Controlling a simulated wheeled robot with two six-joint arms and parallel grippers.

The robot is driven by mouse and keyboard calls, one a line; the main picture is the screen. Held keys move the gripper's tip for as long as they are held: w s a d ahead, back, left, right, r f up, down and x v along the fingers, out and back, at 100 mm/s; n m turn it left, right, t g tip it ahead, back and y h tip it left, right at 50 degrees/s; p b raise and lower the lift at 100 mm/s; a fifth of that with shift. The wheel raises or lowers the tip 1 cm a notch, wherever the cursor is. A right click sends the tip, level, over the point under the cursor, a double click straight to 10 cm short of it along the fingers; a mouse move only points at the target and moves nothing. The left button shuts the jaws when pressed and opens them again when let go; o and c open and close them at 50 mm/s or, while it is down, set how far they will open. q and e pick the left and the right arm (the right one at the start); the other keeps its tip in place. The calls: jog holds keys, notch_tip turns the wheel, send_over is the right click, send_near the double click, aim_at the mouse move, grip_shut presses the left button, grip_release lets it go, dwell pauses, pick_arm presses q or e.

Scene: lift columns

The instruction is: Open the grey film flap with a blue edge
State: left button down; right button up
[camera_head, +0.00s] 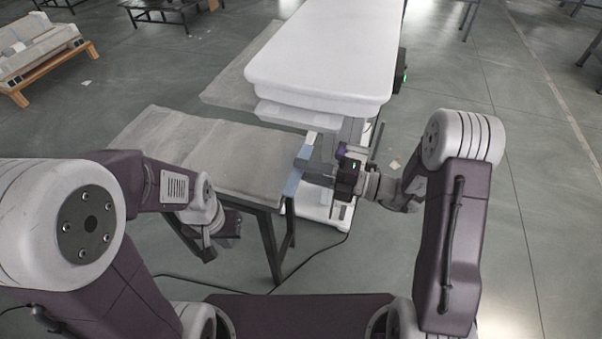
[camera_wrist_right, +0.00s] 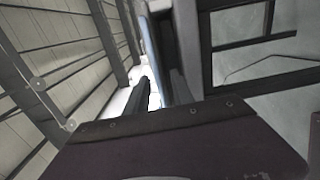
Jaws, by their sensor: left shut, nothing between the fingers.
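The grey film flap (camera_head: 215,155) lies across the top of a low dark-legged table. Its pale blue edge (camera_head: 293,183) runs along the right side, and a narrow bluish strip (camera_wrist_right: 151,50) also shows in the right wrist view. My right gripper (camera_head: 310,176) reaches in from the right at the blue edge. In the right wrist view its two dark fingers (camera_wrist_right: 158,90) stand apart, with the strip close to the right-hand finger. Whether they touch it is unclear. My left gripper (camera_head: 205,252) is shut and empty, low in front of the table's near side.
A white padded bed (camera_head: 320,50) on a white column and base stands behind and right of the table. A dark cable (camera_head: 320,245) lies on the floor. A wooden-framed bench (camera_head: 40,60) stands far left. The floor on the right is mostly clear.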

jog(key=shift+w+a, duration=0.15)
jog(key=shift+a, duration=0.4)
grip_shut()
jog(key=shift+r, duration=0.1)
dwell(0.9)
